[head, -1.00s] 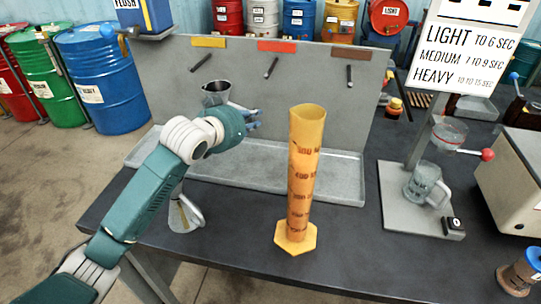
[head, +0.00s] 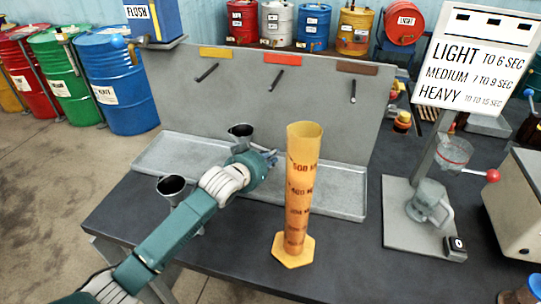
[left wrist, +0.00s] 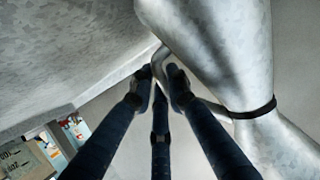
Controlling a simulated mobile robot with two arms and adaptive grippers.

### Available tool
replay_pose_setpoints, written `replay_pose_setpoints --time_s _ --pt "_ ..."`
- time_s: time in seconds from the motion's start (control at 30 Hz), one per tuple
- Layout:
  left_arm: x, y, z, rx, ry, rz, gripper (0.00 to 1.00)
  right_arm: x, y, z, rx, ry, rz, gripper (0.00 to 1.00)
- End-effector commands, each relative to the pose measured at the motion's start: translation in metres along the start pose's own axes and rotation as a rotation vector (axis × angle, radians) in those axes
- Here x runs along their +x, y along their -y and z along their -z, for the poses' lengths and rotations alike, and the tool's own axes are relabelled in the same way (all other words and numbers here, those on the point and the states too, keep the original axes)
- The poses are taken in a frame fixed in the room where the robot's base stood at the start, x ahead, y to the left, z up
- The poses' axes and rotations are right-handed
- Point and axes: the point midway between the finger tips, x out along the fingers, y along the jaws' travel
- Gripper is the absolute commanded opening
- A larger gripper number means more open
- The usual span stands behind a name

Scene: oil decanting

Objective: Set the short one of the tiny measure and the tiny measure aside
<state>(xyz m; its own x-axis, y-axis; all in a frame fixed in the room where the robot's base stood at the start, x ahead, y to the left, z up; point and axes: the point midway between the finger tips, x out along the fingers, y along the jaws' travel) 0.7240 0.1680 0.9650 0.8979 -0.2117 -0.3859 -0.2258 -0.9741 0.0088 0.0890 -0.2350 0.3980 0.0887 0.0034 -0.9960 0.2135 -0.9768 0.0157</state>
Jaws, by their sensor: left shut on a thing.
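One grey metal measure (head: 240,131) with a dark open mouth is up beside my left gripper (head: 270,155), over the long metal tray. The arm hides its lower part. In the left wrist view my left gripper (left wrist: 160,78) is shut on the handle of this measure (left wrist: 225,50), whose body narrows to a dark band. Another grey measure (head: 172,187) stands upright on the table left of my arm, which covers part of it. I cannot tell which measure is shorter. My right gripper is not in view.
A tall yellow graduated cylinder (head: 300,195) stands just right of my left gripper. The metal tray (head: 175,155) runs along the grey back panel (head: 310,105). A stand with a glass mug (head: 428,202) is at the right. The dark table's front middle (head: 235,240) is clear.

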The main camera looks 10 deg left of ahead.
Motion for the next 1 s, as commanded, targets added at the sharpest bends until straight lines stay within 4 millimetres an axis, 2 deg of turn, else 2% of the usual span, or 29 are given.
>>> replay_pose_setpoints --time_s 0.3,0.33,0.4,0.43,0.77,0.87,1.0 --pt "0.001 0.0 -0.002 0.0 -0.002 0.0 0.0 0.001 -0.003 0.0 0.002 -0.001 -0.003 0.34" --pt "0.001 0.0 -0.003 -0.001 0.0 0.0 0.17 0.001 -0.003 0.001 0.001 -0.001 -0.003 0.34" --pt "0.001 0.0 -0.002 0.0 0.0 0.0 0.31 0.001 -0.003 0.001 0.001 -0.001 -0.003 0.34" --pt "0.001 0.0 -0.002 0.0 0.0 0.0 0.34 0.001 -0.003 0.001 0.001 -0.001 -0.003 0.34" --pt "0.0 0.0 0.002 0.001 -0.002 0.0 0.34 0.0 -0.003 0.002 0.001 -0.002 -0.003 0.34" --pt "-0.009 0.001 0.0 0.0 0.0 0.001 0.34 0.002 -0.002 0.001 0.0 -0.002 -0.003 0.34" --pt "-0.035 0.0 -0.001 0.003 -0.001 -0.001 0.34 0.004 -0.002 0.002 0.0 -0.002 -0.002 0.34"
